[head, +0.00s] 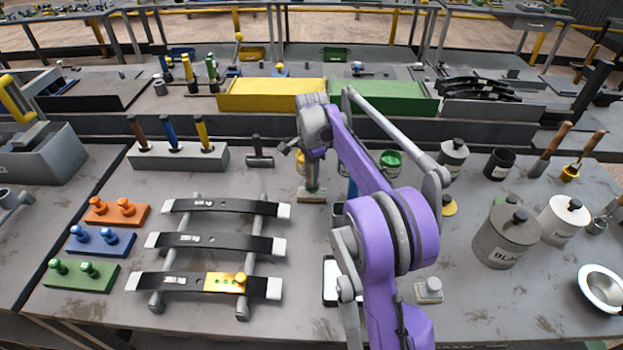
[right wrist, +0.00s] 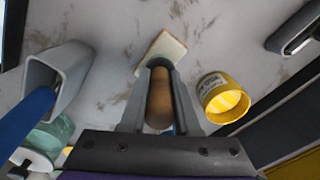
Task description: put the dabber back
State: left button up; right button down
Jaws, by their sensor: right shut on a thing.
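My right gripper (head: 312,172) is shut on the dabber (head: 312,195), which has a pale, flat, block-like pad at its lower end. In the right wrist view, the fingers of the gripper (right wrist: 159,100) close around its brown wooden handle (right wrist: 160,105), and the cream pad (right wrist: 163,48) shows beyond the fingertips. The dabber is roughly upright at the middle of the bench, right of the spring rack. I cannot tell whether its pad touches the bench top. My left gripper is not in view.
A grey square holder with a blue handle (right wrist: 50,75) stands left of the dabber in the wrist view, and an open yellow pot (right wrist: 223,97) right. In the head view, a black-handled hammer (head: 260,155) lies left. The rack (head: 195,240) carries several leaf springs. Lidded canisters (head: 505,238) stand right.

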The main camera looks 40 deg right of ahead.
jog(key=shift+f, duration=0.5)
jog(key=shift+f, duration=0.2)
jog(key=c, duration=0.6)
grip_release()
jog(key=shift+c, duration=0.2)
jog(key=shift+r, duration=0.35)
notch_tip(320, 180, up, 12)
jog(key=shift+f+p, duration=0.15)
jog(key=shift+p, duration=0.4)
